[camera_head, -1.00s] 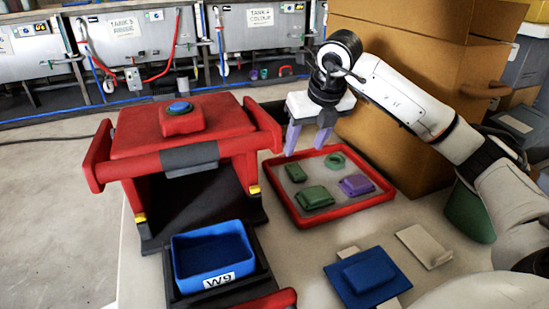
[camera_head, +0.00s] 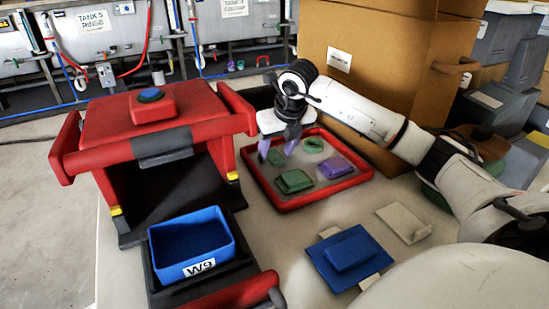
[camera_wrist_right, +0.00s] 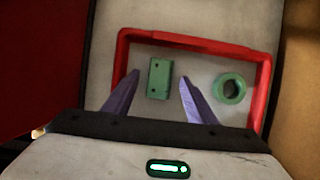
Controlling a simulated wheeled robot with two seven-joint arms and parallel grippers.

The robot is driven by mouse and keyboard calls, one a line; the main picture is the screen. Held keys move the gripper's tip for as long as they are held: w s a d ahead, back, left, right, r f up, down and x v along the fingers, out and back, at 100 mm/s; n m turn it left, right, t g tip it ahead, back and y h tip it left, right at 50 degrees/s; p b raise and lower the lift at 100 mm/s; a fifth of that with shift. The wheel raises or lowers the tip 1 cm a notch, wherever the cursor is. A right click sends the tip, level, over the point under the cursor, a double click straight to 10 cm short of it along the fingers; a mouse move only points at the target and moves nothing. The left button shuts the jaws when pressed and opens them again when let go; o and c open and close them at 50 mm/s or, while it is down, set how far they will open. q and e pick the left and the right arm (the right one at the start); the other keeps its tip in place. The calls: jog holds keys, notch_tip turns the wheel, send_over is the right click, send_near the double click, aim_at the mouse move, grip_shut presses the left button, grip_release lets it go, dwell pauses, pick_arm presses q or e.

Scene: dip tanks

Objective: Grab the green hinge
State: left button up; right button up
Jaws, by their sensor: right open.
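The green hinge (camera_wrist_right: 158,79) is a small flat rectangular plate with small holes, lying in a red-rimmed tray (camera_wrist_right: 197,42). In the head view the hinge (camera_head: 276,158) is at the tray's left, partly hidden by my fingers. My right gripper (camera_head: 276,155) is open, pointing down over the left part of the tray (camera_head: 320,196). In the right wrist view its purple fingers (camera_wrist_right: 160,76) stand on either side of the hinge, with gaps to it. I cannot tell how far above it they are. My left gripper is not in view.
The tray also holds a green ring (camera_head: 313,145), a green block (camera_head: 294,181) and a purple block (camera_head: 336,167). A red press-like stand (camera_head: 150,140) and blue bin (camera_head: 192,248) are left. Cardboard boxes (camera_head: 375,60) stand behind. A blue block (camera_head: 350,252) lies in front.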

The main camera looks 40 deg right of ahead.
jog(key=shift+c, duration=0.3)
jog(key=c, duration=1.1)
jog(key=shift+c, duration=0.3)
jog(key=shift+r, duration=0.1)
